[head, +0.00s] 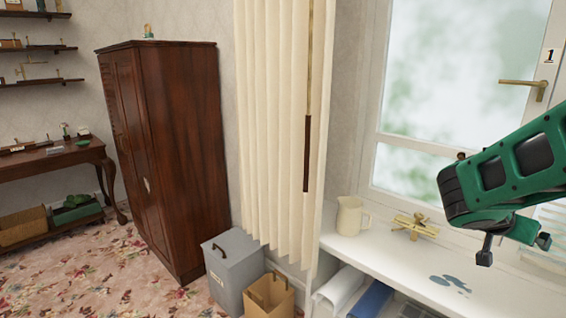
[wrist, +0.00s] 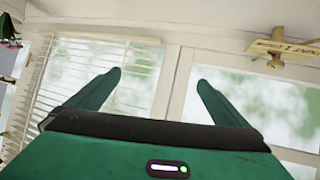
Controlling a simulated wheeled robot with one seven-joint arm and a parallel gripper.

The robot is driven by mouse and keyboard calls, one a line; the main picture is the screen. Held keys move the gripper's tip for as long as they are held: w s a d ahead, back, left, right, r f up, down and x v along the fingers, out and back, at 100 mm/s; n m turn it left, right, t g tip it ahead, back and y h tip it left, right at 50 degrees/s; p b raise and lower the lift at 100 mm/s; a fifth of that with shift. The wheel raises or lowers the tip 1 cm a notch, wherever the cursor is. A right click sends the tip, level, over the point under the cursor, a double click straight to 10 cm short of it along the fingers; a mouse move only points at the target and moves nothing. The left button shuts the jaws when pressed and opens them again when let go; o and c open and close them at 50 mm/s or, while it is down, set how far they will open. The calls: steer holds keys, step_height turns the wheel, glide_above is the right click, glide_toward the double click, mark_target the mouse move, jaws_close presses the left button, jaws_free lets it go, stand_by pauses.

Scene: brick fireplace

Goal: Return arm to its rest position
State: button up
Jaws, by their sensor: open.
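My gripper (head: 514,250) is green and black and hangs over the right part of the white window sill (head: 385,252) in the head view. Its two dark fingertips are apart with nothing between them. In the wrist view the green fingers (wrist: 160,80) are also spread and empty, with the window and blinds behind them. The gripper is clear of the things on the sill.
A cream jug (head: 351,216) and a yellow wooden item (head: 416,226) stand on the sill left of my gripper. A blue-grey puddle-like patch (head: 450,283) lies below it. The window handle (head: 525,83) juts out above. A curtain (head: 280,130) hangs left.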

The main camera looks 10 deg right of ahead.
steer(key=s+a+f+n+g+y, duration=0.2)
steer(key=s+a+y, duration=0.3)
steer(key=s+a, duration=0.4)
steer(key=s+a+f+n+g+y, duration=0.2)
steer(key=s+a+y, duration=0.4)
steer(key=s+a, duration=0.3)
steer(key=shift+s+a+f+n, duration=0.15)
steer(key=shift+a+f+n, duration=0.35)
steer(key=shift+f+n, duration=0.4)
steer(key=shift+w+f, duration=0.15)
steer(key=shift+w, duration=0.45)
